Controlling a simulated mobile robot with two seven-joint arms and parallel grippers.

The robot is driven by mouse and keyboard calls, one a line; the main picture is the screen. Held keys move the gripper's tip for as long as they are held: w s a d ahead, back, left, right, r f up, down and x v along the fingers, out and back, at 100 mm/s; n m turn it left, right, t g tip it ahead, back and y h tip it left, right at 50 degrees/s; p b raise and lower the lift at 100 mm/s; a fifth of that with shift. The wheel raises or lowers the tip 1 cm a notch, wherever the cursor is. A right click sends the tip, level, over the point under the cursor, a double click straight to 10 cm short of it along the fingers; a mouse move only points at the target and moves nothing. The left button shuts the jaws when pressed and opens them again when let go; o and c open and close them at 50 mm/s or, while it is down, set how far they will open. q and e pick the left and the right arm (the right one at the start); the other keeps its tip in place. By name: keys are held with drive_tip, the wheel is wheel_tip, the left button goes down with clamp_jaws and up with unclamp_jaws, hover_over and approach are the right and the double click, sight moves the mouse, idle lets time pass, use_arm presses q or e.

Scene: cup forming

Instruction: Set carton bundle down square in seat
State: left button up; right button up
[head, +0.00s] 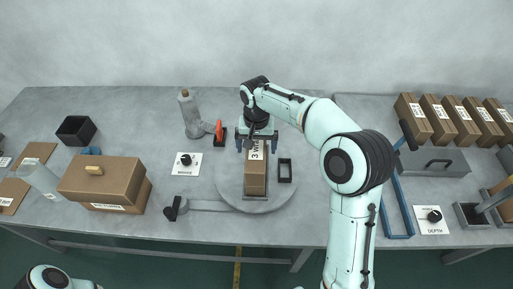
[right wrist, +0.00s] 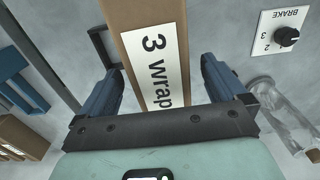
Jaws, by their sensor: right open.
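The carton bundle (head: 256,178), a tall brown box labelled "3 wrap", stands on the round grey turntable (head: 228,172). A thin dark seat edge shows at its near base, and the box looks square with it. How deep it sits is hidden. My right gripper (head: 257,140) is at the far end of the bundle. In the right wrist view the open fingers (right wrist: 160,88) lie either side of the bundle (right wrist: 152,30), with gaps visible on both sides. My left gripper is out of view; only part of my left arm shows at lower left.
A small dark open frame (head: 285,171) stands right of the bundle. A turntable lever (head: 176,208) extends left. Several cartons (head: 413,117) stand at far right.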

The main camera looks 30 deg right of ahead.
use_arm(q)
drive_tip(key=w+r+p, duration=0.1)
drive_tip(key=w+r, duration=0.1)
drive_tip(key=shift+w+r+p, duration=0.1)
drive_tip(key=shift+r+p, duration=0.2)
drive_tip(key=shift+p, duration=0.1)
use_arm(e)
wheel_tip(320, 180, up, 11)
drive_tip(key=shift+r, duration=0.2)
